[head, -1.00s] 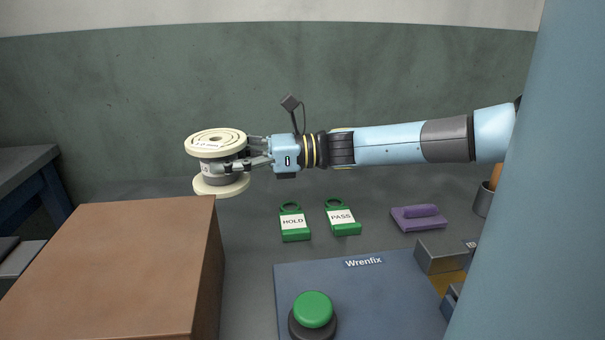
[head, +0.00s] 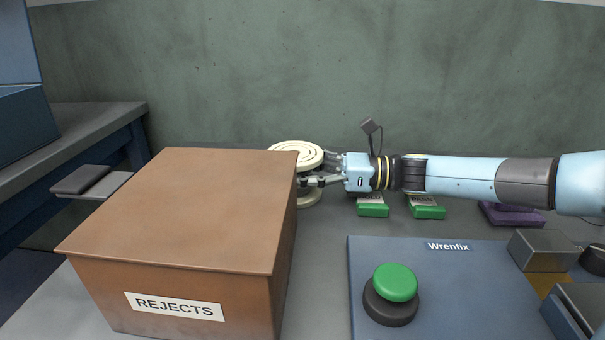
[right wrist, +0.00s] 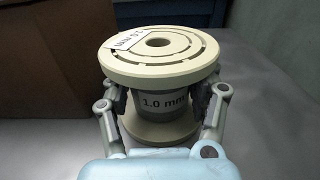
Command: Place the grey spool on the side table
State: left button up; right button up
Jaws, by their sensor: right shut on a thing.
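My right gripper (head: 314,181) reaches in from the right and is shut around the spool's middle, between the flanges. The spool is upright, behind the far right corner of the brown box, which hides part of it. In the right wrist view the fingers (right wrist: 162,108) sit on both sides of the winding. The side table is probably the dark grey top with blue legs (head: 95,112) at the left. My left gripper is not in view.
A large brown REJECTS box (head: 190,205) stands between the side table and the front mat. A blue Wrenfix mat (head: 450,290) carries a green button (head: 395,283) and metal blocks. Green tags (head: 427,212) and a purple object (head: 512,215) lie behind it.

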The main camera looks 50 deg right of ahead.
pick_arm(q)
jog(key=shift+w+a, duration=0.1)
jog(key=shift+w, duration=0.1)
pick_arm(e)
jog(key=o, duration=1.5)
jog(key=shift+o, duration=0.2)
jog(key=shift+s+d+r, duration=0.1)
jog(key=shift+s+d, duration=0.1)
jog(key=shift+s, duration=0.05)
jog(key=p+v, duration=0.2)
jog(key=v, duration=0.1)
jog(key=p+v, duration=0.1)
jog(key=v, duration=0.1)
jog(key=shift+s+d+r+p, duration=0.15)
jog(key=shift+s+r+p, duration=0.05)
jog(key=shift+r+p, duration=0.1)
jog(key=shift+s+d+f, duration=0.1)
jog(key=shift+s+d, duration=0.15)
jog(key=shift+s, duration=0.05)
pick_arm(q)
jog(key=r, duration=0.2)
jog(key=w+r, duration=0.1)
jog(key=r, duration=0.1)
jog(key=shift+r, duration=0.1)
pick_arm(e)
jog(key=shift+s+d+f, duration=0.15)
jog(key=shift+s+f, duration=0.1)
